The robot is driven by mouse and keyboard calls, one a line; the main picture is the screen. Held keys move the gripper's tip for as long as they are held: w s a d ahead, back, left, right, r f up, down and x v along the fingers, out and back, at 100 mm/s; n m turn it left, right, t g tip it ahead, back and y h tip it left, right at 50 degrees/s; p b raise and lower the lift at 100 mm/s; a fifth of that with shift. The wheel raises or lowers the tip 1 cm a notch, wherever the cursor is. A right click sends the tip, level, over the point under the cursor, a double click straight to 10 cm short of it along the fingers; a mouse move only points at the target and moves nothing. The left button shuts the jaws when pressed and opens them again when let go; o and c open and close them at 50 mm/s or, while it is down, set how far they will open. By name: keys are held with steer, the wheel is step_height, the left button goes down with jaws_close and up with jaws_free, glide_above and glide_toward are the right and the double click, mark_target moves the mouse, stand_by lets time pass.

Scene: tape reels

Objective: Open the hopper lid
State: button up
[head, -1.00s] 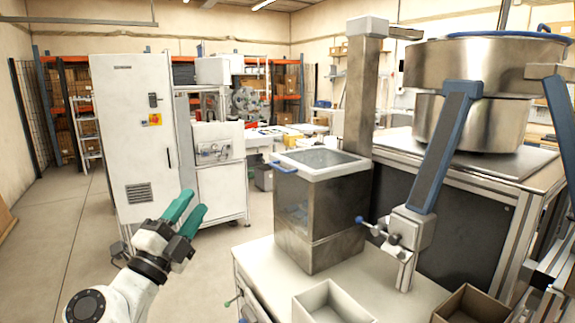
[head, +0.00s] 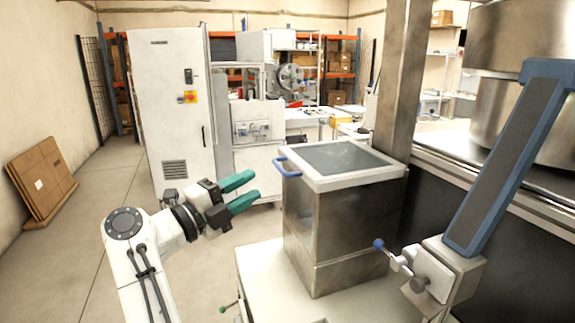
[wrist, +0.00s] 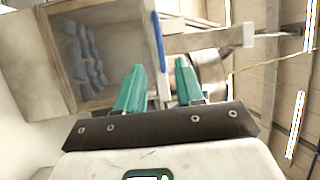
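The hopper (head: 345,235) is a grey metal box on a pale bench. Its lid (head: 392,172), a white frame around a grey see-through panel, lies flat and shut on top. A blue bar handle (head: 287,166) sticks out from the lid's left edge; it also shows in the wrist view as a blue handle (wrist: 157,40). My gripper (head: 255,187), with teal fingers, is open and empty, left of the hopper and slightly below the handle, not touching it. In the wrist view, my gripper (wrist: 160,64) points towards the handle, and blue pieces (wrist: 90,55) show through the hopper's window.
A blue-edged chute (head: 515,150) and a clamp with a blue knob (head: 379,244) stand right of the hopper. A column (head: 404,75) rises behind it. A white cabinet (head: 170,110) stands behind my arm.

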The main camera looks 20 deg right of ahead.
mark_target(280, 166)
steer(key=p+x, duration=0.2)
steer(key=x, duration=0.7)
steer(key=shift+d, duration=0.3)
steer(key=shift+c, duration=0.4)
jaws_close()
